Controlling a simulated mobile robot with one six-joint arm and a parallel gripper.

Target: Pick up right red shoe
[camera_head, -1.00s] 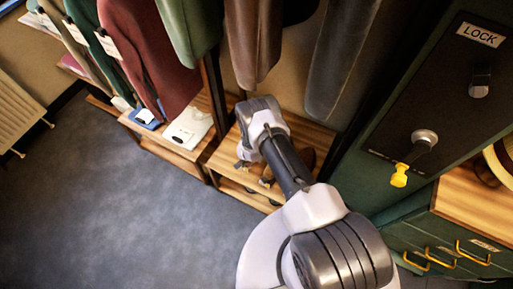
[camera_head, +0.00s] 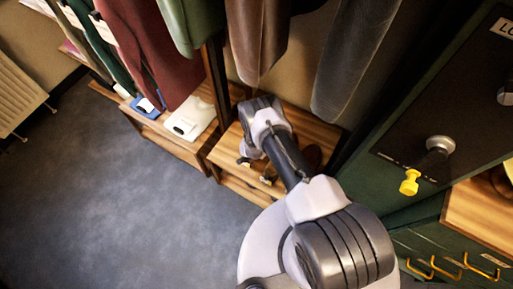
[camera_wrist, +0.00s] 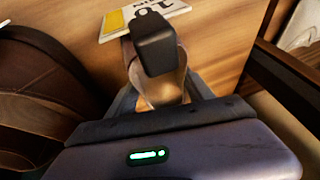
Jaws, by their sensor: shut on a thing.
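No red shoe can be made out in either view. In the wrist view my gripper (camera_wrist: 163,92) is shut on a small brownish thing between its fingers, mostly hidden by the dark finger block, and I cannot tell what it is. A dark brown, leather-like rounded object (camera_wrist: 40,85) stands to its left. In the head view my gripper (camera_head: 248,152) is low over the wooden bench, partly hidden by my arm. A brown rounded object (camera_head: 313,157), possibly a shoe, shows just right of my arm.
A number tag (camera_wrist: 146,18) lies on the wood beyond my gripper. Garments hang above the bench (camera_head: 312,125). A folded white item (camera_head: 190,119) lies on the shelf to the left. The floor at left is clear.

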